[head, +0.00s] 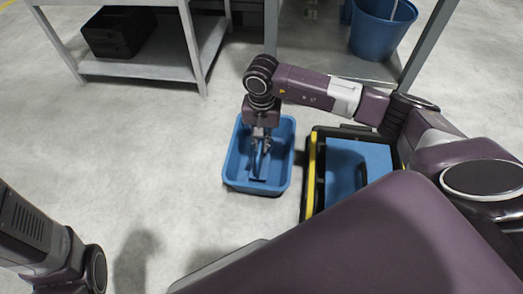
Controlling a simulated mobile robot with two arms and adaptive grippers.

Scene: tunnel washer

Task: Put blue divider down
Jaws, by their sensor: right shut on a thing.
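My right gripper (261,150) reaches down into a blue bin (229,172) that stands on the floor. It is shut on a narrow blue piece, which seems to be the blue divider (259,168). The divider is inside the bin's walls. I cannot tell whether it touches the bin's floor, and the gripper hides part of it. Part of my left arm shows at the lower left, but its gripper is out of view.
A black and yellow case (311,165) with a blue panel (343,158) stands right of the bin. A grey shelf (150,66) bears a black crate (118,32). A blue bucket (380,30) is at the top right. The floor left of the bin is clear.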

